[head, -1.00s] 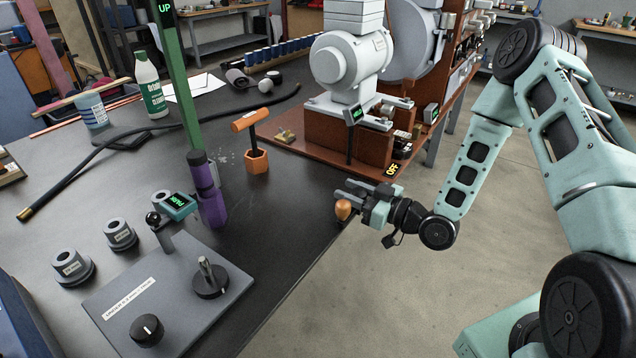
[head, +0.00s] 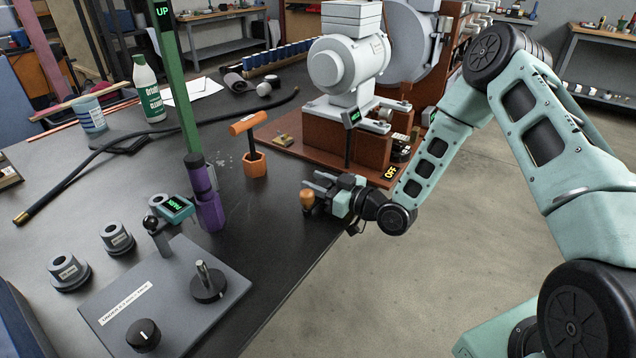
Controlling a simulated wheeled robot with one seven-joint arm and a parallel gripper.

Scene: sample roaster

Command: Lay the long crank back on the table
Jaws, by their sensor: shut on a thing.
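My gripper (head: 322,187) is at the right edge of the dark table (head: 285,226), in the middle of the head view. It is shut on the long crank, of which I see only the orange-brown knob (head: 307,199) at the fingertips. The rest of the crank is hidden or too small to make out. The knob appears over the table's edge strip. I cannot tell whether the crank touches the tabletop.
An orange T-handled tool (head: 247,125) stands in an orange hexagonal holder (head: 254,164) left of my gripper. The roaster machine (head: 349,62) stands behind. Bare tabletop lies between gripper and panel.

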